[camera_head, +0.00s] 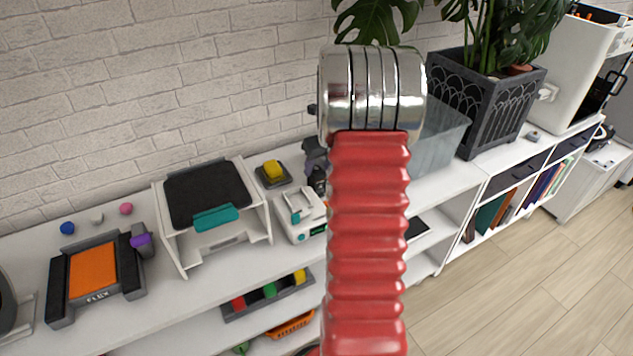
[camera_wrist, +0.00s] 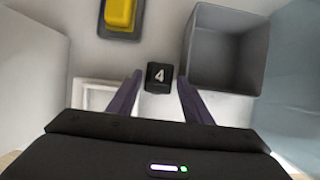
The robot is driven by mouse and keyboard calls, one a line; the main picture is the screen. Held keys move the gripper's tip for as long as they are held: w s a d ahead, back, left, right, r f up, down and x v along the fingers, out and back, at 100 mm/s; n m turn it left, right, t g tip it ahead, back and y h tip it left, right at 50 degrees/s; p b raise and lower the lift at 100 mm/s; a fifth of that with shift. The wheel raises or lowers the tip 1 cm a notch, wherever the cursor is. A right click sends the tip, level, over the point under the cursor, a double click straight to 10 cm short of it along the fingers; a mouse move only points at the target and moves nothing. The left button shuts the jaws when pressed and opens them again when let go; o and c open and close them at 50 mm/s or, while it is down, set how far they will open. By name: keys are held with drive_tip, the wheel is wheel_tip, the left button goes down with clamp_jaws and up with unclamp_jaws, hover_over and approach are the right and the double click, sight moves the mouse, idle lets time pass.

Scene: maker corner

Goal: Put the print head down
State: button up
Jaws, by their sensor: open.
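In the wrist view, a small black block marked "4" (camera_wrist: 160,77) sits on the white surface between the tips of my gripper (camera_wrist: 159,85). It looks like the print head, though I cannot be sure. My gripper's two purple fingers are spread, one on each side of the block, with a visible gap to each. In the head view my red arm hides the block and most of the gripper.
A yellow-topped item on a dark base (camera_head: 272,172) is beside a small white machine (camera_head: 302,214). An open grey bin (camera_wrist: 228,50) is close right of the block. A white stand (camera_head: 209,212), an orange-bed FLEX printer (camera_head: 93,272) and a planter (camera_head: 484,105) share the counter.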

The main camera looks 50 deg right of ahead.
sight(317, 171)
drive_tip(key=shift+x, duration=1.75)
drive_tip(key=shift+c, duration=0.6)
drive_tip(key=c, duration=1)
drive_tip(key=shift+o, duration=0.2)
drive_tip(key=shift+r, duration=0.1)
wheel_tip(317, 171, up, 9)
drive_tip(key=shift+a+r, duration=0.1)
drive_tip(key=shift+r, duration=0.3)
drive_tip(key=shift+s, duration=0.1)
